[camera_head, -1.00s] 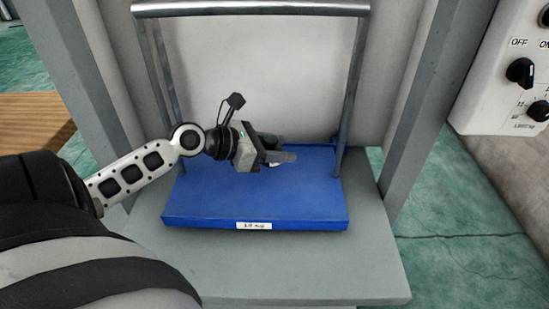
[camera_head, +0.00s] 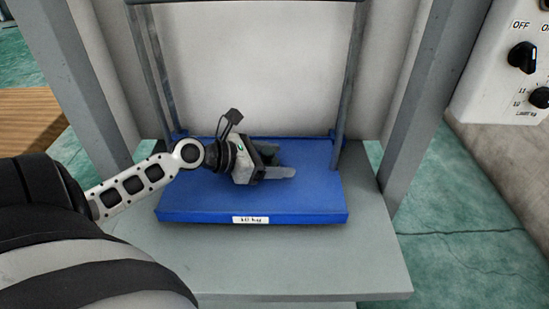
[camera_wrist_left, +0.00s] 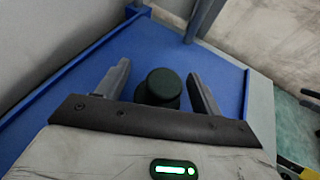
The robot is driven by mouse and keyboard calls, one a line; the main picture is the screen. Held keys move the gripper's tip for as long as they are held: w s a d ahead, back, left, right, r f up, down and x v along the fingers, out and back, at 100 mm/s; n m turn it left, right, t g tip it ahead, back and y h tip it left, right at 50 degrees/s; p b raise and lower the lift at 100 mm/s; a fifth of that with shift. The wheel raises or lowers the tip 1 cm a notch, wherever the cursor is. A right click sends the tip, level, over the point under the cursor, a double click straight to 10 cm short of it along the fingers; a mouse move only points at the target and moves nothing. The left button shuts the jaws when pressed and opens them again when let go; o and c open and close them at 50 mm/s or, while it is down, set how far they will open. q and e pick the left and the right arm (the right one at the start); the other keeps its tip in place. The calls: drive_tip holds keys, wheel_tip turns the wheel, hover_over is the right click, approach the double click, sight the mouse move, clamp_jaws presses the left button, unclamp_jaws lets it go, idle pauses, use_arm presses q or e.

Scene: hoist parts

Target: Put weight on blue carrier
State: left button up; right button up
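The blue carrier (camera_head: 210,205) is a flat blue platform with a label on its front edge. It hangs between grey metal rods over a grey base. The weight, a dark green-black cylinder (camera_wrist_left: 160,84), stands on the blue surface in the left wrist view. My left gripper (camera_head: 284,165) is low over the carrier's middle. In the wrist view its two fingers lie on either side of the weight, with visible gaps, so it is open. In the head view the weight is mostly hidden behind the near finger. My right gripper is not in view.
Grey upright posts (camera_head: 413,110) stand on both sides, with a pale panel (camera_head: 250,75) behind the carrier. A control box (camera_head: 505,65) with knobs is at the upper right. A wooden surface (camera_head: 30,130) is at the left. The carrier's front and right are clear.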

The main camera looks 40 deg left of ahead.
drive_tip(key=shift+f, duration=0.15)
use_arm(q)
drive_tip(key=p+v, duration=0.2)
drive_tip(key=v, duration=0.9)
drive_tip(key=shift+a, duration=0.1)
drive_tip(key=shift+s+a+r, duration=0.2)
drive_tip(key=shift+s+r, duration=0.05)
drive_tip(key=shift+s, duration=0.15)
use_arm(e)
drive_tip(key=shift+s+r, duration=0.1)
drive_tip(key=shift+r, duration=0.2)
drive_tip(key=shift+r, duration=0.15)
